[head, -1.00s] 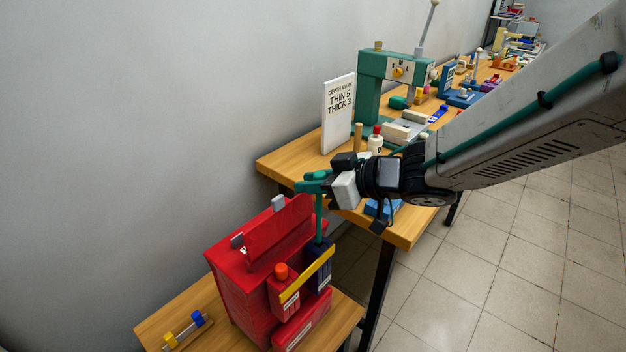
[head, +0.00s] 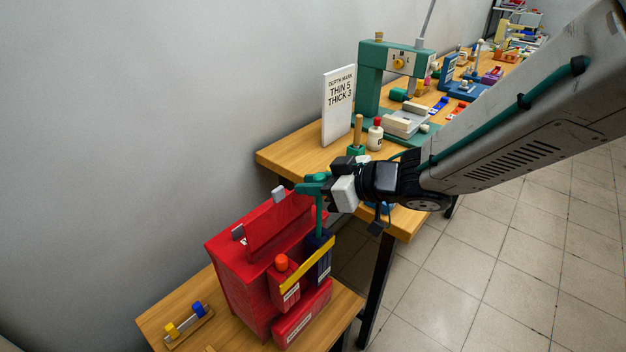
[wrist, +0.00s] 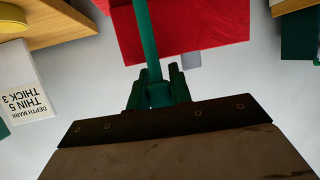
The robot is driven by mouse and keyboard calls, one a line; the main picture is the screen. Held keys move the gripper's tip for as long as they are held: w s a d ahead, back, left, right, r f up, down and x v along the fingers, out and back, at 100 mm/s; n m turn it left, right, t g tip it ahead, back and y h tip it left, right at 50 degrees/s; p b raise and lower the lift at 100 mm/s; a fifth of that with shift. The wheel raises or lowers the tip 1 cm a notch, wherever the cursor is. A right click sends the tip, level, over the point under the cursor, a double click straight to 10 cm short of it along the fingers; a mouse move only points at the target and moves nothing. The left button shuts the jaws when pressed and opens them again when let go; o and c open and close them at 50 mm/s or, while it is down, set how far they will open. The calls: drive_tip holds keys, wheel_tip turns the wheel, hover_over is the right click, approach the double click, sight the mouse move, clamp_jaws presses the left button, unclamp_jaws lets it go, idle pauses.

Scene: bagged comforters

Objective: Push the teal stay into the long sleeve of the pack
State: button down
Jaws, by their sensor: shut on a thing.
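My gripper (head: 314,184) is shut on the teal stay (head: 319,218), which hangs upright below the fingers. The stay and my gripper (wrist: 158,92) also show in the wrist view, with the stay (wrist: 147,40) running up the picture from between the fingers. The red pack (head: 236,272) stands on a low wooden table. A narrow navy sleeve (head: 323,264) with a yellow strap (head: 307,268) is on its near right side. The stay's lower end meets the sleeve's top; I cannot tell how far inside it is. The pack (wrist: 200,28) fills the top middle of the wrist view.
A higher workbench (head: 290,157) stands behind, with a white depth-mark sign (head: 338,105), a green press (head: 370,80) and a red-capped bottle (head: 375,135). A small rack with yellow and blue pieces (head: 187,322) lies left of the pack. The floor at right is clear.

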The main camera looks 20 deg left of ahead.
drive_tip(key=shift+f, duration=1.75)
drive_tip(key=c, duration=1.2)
unclamp_jaws()
drive_tip(key=shift+r, duration=0.1)
approach(321, 199)
drive_tip(key=x, duration=0.4)
